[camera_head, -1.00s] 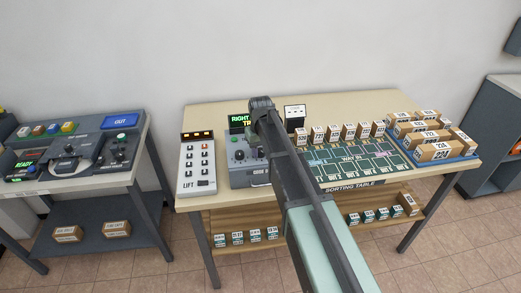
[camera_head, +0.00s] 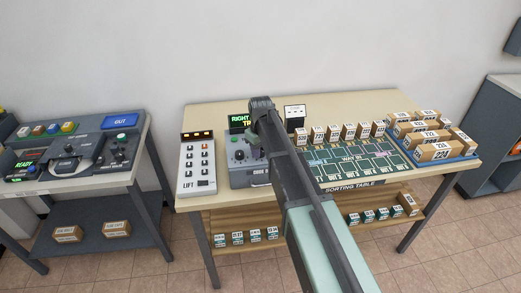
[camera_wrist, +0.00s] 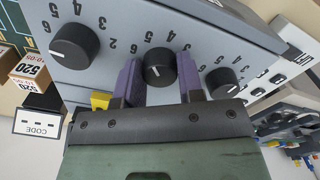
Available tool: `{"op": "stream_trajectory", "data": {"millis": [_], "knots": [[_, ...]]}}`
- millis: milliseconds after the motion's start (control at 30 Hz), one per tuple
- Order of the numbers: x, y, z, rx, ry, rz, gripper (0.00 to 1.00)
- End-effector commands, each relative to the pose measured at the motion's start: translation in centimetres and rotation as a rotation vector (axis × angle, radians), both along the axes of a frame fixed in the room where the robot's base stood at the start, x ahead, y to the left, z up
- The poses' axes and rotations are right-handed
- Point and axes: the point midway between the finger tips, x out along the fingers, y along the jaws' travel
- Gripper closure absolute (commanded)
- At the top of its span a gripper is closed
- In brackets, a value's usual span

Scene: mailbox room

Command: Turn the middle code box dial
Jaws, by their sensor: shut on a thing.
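The code box (camera_head: 240,165) stands on the sorting table, with a small lit display reading "RIGHT" and "TR" at its back. In the wrist view its grey panel (camera_wrist: 200,32) carries three black dials with printed numbers around them. My gripper (camera_wrist: 158,75) has its two purple fingers on either side of the middle dial (camera_wrist: 159,66) and is shut on it. The white mark on the middle dial shows on its face. One outer dial (camera_wrist: 75,46) is at the left and the other (camera_wrist: 222,82) at the right, both clear of the fingers. In the head view my arm hides part of the box.
A lift panel (camera_head: 198,165) with several buttons stands just left of the code box. Small numbered parcels (camera_head: 348,131) line the table to the right, beside a blue tray (camera_head: 463,155) of larger boxes. A yellow part (camera_wrist: 101,100) and a CODE card (camera_wrist: 38,124) lie near the left finger.

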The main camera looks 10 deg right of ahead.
Motion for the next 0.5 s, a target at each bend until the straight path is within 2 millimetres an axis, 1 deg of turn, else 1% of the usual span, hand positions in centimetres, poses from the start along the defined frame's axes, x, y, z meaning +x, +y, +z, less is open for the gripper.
{"op": "stream_trajectory", "data": {"millis": [33, 67, 200, 500], "knots": [[-0.07, 0.00, -0.02, 0.000, 0.001, 0.000, 0.89], [-0.07, 0.00, -0.02, 0.000, 0.001, 0.000, 0.62], [-0.04, 0.00, -0.02, 0.000, 0.001, -0.001, 0.40], [-0.02, 0.00, 0.21, 0.000, 0.000, -0.001, 0.39]]}}
